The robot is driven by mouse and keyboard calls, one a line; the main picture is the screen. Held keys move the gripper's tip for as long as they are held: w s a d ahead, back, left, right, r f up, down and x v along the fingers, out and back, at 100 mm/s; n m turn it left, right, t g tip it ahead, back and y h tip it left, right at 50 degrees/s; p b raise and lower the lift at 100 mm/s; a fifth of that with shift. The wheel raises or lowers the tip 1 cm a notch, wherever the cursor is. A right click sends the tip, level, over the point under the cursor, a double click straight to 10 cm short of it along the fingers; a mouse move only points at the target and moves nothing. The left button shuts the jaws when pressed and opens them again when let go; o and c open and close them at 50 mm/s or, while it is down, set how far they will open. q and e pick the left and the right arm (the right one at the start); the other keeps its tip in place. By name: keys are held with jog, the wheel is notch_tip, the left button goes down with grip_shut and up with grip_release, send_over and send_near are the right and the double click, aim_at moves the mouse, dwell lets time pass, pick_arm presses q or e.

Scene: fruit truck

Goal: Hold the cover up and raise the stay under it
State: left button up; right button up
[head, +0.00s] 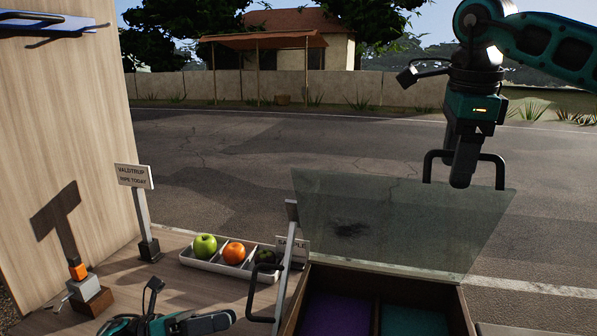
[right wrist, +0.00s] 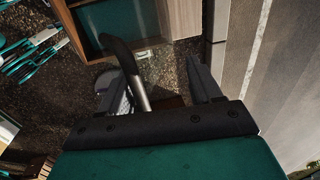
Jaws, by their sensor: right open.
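The see-through cover (head: 390,225) stands raised and tilted above the crate (head: 385,273). Its black handle (head: 434,160) is at the top edge. My right gripper (head: 463,180) points down at this handle; in the right wrist view the open fingers (right wrist: 165,85) have a dark bent bar between them. Contact cannot be told. The stay, a grey bar (head: 287,260) with a black side grip (head: 252,300), stands steeply at the crate's left side. Its top is near the cover's left edge; whether they touch is unclear. My left gripper (head: 192,304) is low, left of the stay, fingers apart and empty.
A white tray (head: 215,266) with a green apple (head: 205,246), an orange (head: 234,253) and a dark fruit lies on the counter, left of the stay. A sign (head: 135,177) on a post and a small block stand (head: 87,290) are further left. A wooden wall closes the left.

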pick_arm(q)
jog(key=shift+s+d+f, duration=0.1)
jog(key=shift+s+f, duration=0.05)
jog(key=shift+f, duration=0.15)
jog(key=shift+r+p, duration=0.4)
jog(key=shift+p, duration=0.2)
jog(key=shift+r+p, duration=1.1)
jog(key=shift+r, duration=0.25)
notch_tip(320, 180, up, 4)
jog(key=p, duration=0.3)
jog(key=shift+f+p, duration=0.15)
jog(key=shift+p, duration=0.15)
